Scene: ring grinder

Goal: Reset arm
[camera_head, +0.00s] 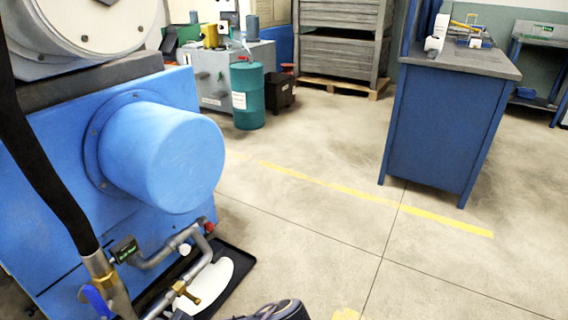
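No left gripper shows in the head view. A dark grey and black rounded part (275,310), which looks like a piece of my own arm, shows at the bottom edge, cut off by the frame. No gripper fingers can be seen on it. The ring grinder (75,170) is a large blue machine on the left with a protruding blue cylinder (165,155) and a pale round housing on top.
Pipes and valves (185,255) run low at the machine's front above a black tray (232,283). A blue cabinet (440,130) stands at right. A green drum (247,95) and wooden crates (343,40) stand behind. The concrete floor (310,230) between is clear, with a yellow line.

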